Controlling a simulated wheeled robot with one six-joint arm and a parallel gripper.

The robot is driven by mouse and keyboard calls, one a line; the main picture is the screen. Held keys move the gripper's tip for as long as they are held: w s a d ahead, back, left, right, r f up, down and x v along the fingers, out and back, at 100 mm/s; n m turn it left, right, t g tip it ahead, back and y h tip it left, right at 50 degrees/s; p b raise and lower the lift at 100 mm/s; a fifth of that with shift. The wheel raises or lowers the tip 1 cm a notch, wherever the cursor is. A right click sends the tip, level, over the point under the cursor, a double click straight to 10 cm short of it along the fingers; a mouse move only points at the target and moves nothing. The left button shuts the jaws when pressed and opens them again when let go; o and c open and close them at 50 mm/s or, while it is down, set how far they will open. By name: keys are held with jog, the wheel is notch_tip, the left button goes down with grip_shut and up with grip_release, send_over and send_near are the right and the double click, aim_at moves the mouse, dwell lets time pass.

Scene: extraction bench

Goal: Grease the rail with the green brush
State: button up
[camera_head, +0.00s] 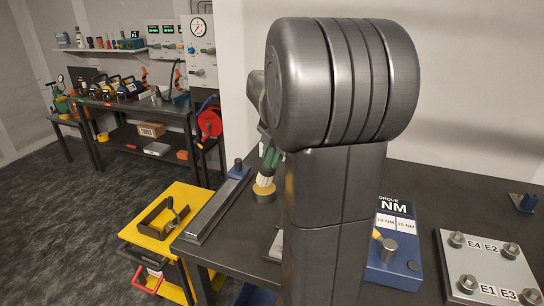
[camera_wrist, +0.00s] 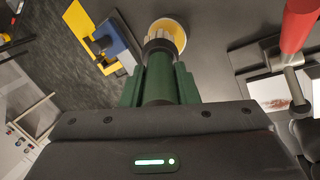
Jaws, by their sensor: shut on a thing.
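The green brush (camera_head: 270,157) points bristles down at the small yellow tin (camera_head: 264,193) on the bench. In the wrist view my gripper (camera_wrist: 158,92) is shut on the brush's green handle (camera_wrist: 158,76). The pale bristles overlap the mouth of the tin (camera_wrist: 181,36); I cannot tell how deep they reach. The rail, a long grey metal bar (camera_head: 214,212), lies along the bench's left edge, left of the tin. A blue block (camera_head: 239,169) stands at its far end.
A yellow cart (camera_head: 186,205) with a black-handled tool stands left of the bench. A blue torque box (camera_head: 398,245) and a plate with bolts labelled E1 to E4 (camera_head: 485,265) are at the right. In the wrist view a red-handled tool (camera_wrist: 297,25) is at the right.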

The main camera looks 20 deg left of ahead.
jog(key=shift+r+p, duration=1.9)
jog(key=shift+r, duration=0.95)
